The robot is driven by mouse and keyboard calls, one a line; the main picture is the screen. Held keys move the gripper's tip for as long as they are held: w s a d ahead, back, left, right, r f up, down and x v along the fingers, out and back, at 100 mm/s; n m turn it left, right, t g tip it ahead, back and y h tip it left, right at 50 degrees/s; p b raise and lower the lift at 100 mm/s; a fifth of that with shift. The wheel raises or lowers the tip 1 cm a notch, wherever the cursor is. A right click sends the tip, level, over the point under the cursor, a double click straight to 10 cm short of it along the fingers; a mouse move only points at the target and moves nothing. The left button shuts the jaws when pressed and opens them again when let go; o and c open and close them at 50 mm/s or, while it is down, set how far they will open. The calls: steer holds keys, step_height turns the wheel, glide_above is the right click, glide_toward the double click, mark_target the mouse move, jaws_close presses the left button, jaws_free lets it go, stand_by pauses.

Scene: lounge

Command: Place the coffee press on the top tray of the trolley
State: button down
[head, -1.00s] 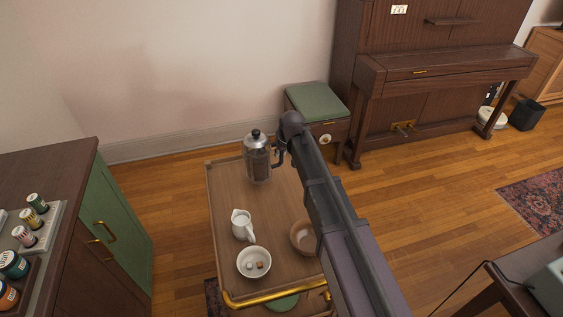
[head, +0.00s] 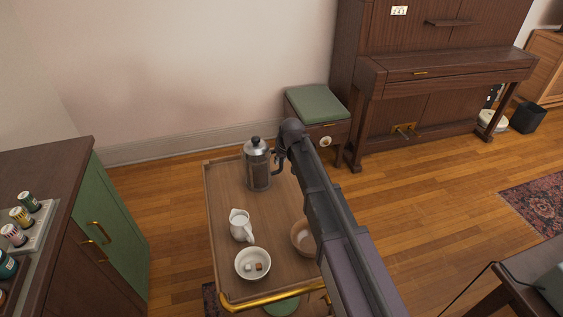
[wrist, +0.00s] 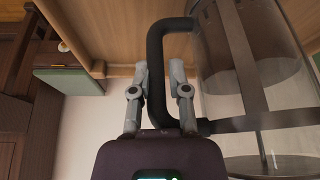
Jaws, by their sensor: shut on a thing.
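The coffee press (head: 258,168), a glass and metal pot with a black knob and dark contents, is upright over the far end of the trolley's top tray (head: 222,192). I cannot tell whether its base touches the tray. My gripper is mostly hidden behind my arm in the head view. In the wrist view my gripper (wrist: 160,78) has its fingers on either side of the press's black handle (wrist: 156,75), shut on it. The glass body fills the right of that view.
A white jug (head: 241,226), a white bowl with cubes (head: 253,264) and a brown bowl (head: 303,238), partly behind my arm, stand on the tray. A green-topped stool (head: 317,103) stands beyond it. The tray's left far part is bare.

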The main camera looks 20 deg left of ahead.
steer(key=shift+f, duration=0.1)
steer(key=c, duration=0.6)
jaws_free()
steer(key=p+v, duration=1.1)
steer(key=v, duration=0.1)
stand_by(0.4)
steer(key=shift+d, duration=0.1)
stand_by(0.8)
steer(key=s+d+m+g+h, duration=0.1)
steer(key=s+d, duration=0.4)
steer(key=d, duration=0.7)
steer(key=s+d+m+g+h, duration=0.1)
steer(key=s+d+m, duration=0.3)
steer(key=d, duration=0.8)
steer(key=s+d+f+m+g+h, duration=0.1)
steer(key=s+d+m, duration=0.2)
steer(key=s+d, duration=0.5)
steer(key=d, duration=0.3)
steer(key=shift+s+d, duration=0.2)
steer(key=shift+d, duration=0.2)
